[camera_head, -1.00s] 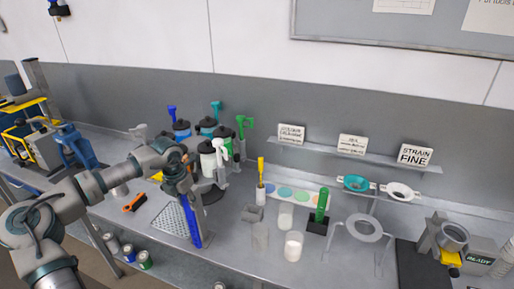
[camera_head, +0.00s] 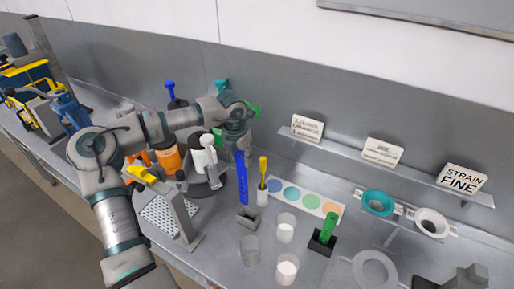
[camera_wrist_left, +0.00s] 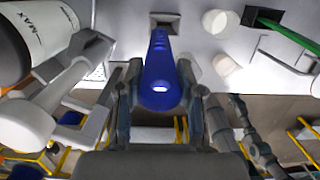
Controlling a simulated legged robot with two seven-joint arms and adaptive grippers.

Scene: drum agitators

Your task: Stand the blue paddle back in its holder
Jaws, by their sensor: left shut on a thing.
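My left gripper (camera_head: 239,143) is shut on the blue paddle (camera_head: 241,182), which hangs nearly upright below it. A small grey open-topped holder (camera_head: 247,219) stands on the bench, just below and slightly right of the paddle's lower end. In the left wrist view the paddle (camera_wrist_left: 160,72) runs away from my gripper (camera_wrist_left: 160,105) toward the holder (camera_wrist_left: 166,21). The lower end looks above the holder's opening; I cannot tell the exact gap. The right gripper is not in view.
A green paddle (camera_head: 327,226) stands in a black holder right of the grey one. Clear cups (camera_head: 285,229) and a yellow-handled brush (camera_head: 262,180) are close by. Bottles (camera_head: 203,157) stand at left. A colour-dot card (camera_head: 305,199) lies behind; a sign shelf (camera_head: 384,169) is on the wall.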

